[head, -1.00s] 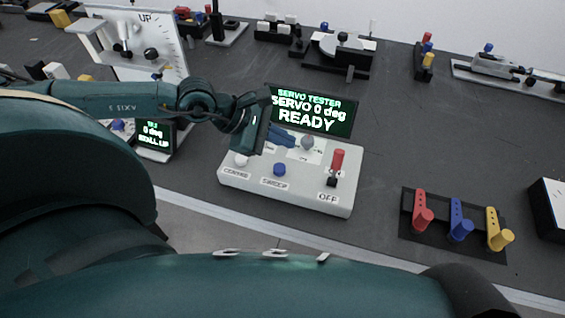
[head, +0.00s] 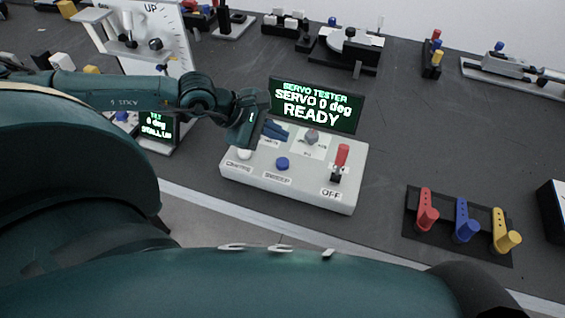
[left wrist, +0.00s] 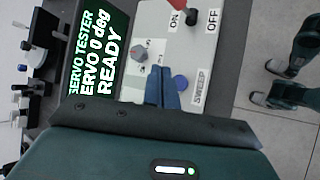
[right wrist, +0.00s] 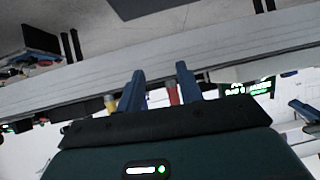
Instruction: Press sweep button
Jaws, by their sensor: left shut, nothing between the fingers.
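The servo tester box (head: 235,172) is a white panel with a raised screen (head: 315,105) reading "SERVO 0 deg READY". The blue sweep button (head: 282,164) sits at its front middle above a SWEEP label. It also shows in the left wrist view (left wrist: 180,83), just right of the fingers. My left gripper (head: 280,133) is shut and empty, its blue fingers above the panel behind the button, apart from it. In the left wrist view the shut fingers (left wrist: 160,72) lie between the grey knob (left wrist: 138,53) and the button. My right gripper (right wrist: 158,75) is open, away from the panel.
A white button (head: 244,154) is left of the sweep button; a red-handled switch (head: 342,155) stands at right by an OFF label. A rack (head: 410,226) with red, blue and yellow handles lies farther right. Another small screen (head: 157,126) is at left. Dark table is clear between.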

